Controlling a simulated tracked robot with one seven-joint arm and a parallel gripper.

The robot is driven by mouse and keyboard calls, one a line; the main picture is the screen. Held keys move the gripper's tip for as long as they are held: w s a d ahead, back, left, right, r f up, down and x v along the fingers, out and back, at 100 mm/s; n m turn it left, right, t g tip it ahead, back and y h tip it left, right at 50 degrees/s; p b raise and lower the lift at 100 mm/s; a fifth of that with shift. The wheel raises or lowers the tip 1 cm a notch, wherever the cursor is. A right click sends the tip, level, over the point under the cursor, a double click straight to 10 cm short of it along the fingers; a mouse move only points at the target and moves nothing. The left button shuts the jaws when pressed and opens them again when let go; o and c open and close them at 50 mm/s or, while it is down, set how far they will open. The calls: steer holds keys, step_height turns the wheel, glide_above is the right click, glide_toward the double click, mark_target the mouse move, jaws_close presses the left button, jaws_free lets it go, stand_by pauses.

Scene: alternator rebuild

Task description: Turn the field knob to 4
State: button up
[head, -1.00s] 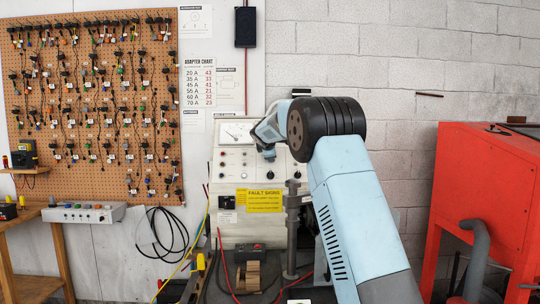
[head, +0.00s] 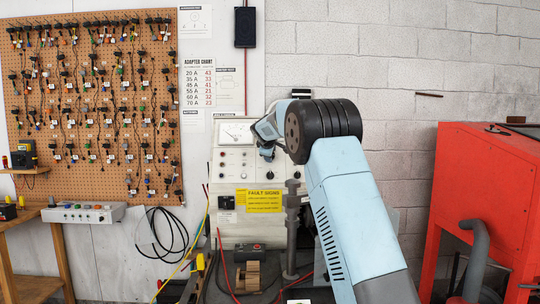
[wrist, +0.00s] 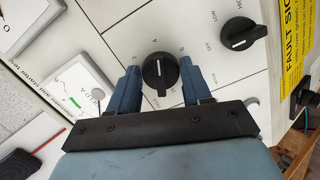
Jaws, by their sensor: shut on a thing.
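The field knob (wrist: 160,78) is a round black knob with a white pointer line, on the pale panel of the test bench (head: 228,168). Small numbers ring it in the wrist view. The pointer line runs roughly up the picture, near the printed 4, but I cannot read its exact setting. My gripper (wrist: 160,67) has one blue finger on each side of the knob and is shut on it. In the head view my gripper (head: 266,153) is at the upper panel and hides the knob.
A second black knob (wrist: 242,34) is close by on the same panel. A meter (head: 236,132) is at the panel's upper left, and a yellow fault signs label (head: 259,200) is below. A grey post (head: 291,230) stands in front. A red cabinet (head: 490,200) is at right.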

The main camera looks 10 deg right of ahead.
steer(key=shift+f, duration=0.3)
steer(key=o, duration=0.8)
steer(key=shift+a, duration=0.1)
steer(key=shift+o, duration=1.2)
steer(key=shift+r, duration=0.2)
steer(key=v, duration=1.3)
steer(key=shift+s, duration=0.25)
steer(key=shift+a, duration=0.15)
steer(key=shift+c, duration=0.3)
